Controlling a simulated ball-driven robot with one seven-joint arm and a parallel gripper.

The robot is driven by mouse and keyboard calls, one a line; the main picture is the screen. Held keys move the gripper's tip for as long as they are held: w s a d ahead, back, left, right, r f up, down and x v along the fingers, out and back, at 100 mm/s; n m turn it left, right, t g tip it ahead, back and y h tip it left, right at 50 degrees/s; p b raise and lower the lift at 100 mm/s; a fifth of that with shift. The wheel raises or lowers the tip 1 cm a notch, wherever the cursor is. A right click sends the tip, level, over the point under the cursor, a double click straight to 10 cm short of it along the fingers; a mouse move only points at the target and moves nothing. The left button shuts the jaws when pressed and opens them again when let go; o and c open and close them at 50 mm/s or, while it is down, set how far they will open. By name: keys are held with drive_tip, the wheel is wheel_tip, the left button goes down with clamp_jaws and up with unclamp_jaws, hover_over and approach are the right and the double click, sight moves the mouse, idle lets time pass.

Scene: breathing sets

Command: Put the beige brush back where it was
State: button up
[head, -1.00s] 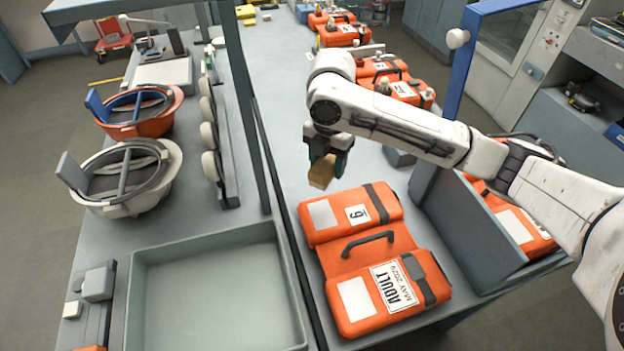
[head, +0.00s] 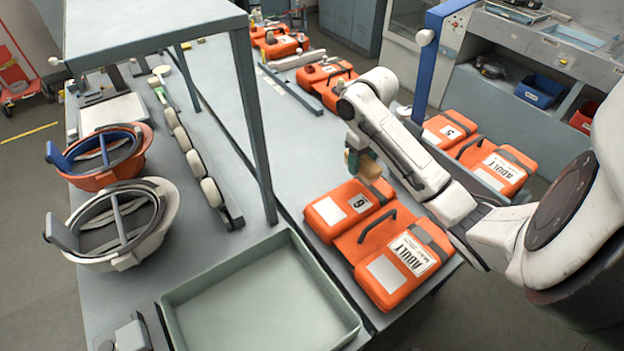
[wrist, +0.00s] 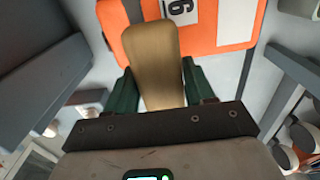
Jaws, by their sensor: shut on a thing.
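My gripper (head: 358,162) is shut on the beige brush (head: 369,168), just beyond the far end of the numbered orange case (head: 341,208) in the head view. In the wrist view, the beige brush (wrist: 153,55) sticks out between the dark green fingers (wrist: 158,92), over the orange case (wrist: 115,35). The brush appears to be clear of the case. The part of it between the fingers is partly hidden by my gripper.
An empty grey-green tray (head: 262,300) lies at the front. A rail with several cream round pads (head: 196,163) runs left of the shelf post (head: 255,125). A white helmet (head: 122,225) and an orange helmet (head: 102,157) stand further left. A blue post (head: 428,70) rises behind my arm.

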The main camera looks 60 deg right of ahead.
drive_tip(key=b, duration=0.7)
approach(319, 180)
drive_tip(key=s+a+r, duration=0.1)
drive_tip(key=s+r, duration=0.1)
drive_tip(key=s, duration=0.2)
drive_tip(key=w+f, duration=0.3)
drive_tip(key=shift+d+f, duration=0.3)
drive_tip(key=shift+d, duration=0.1)
drive_tip(key=shift+w+f, duration=0.4)
drive_tip(key=shift+w, duration=0.05)
drive_tip(key=shift+w+d+f, duration=0.1)
drive_tip(key=shift+f, duration=1.7)
drive_tip(key=shift+f, duration=0.1)
drive_tip(key=o, duration=1.2)
wheel_tip(319, 180, up, 12)
drive_tip(key=shift+p, duration=0.3)
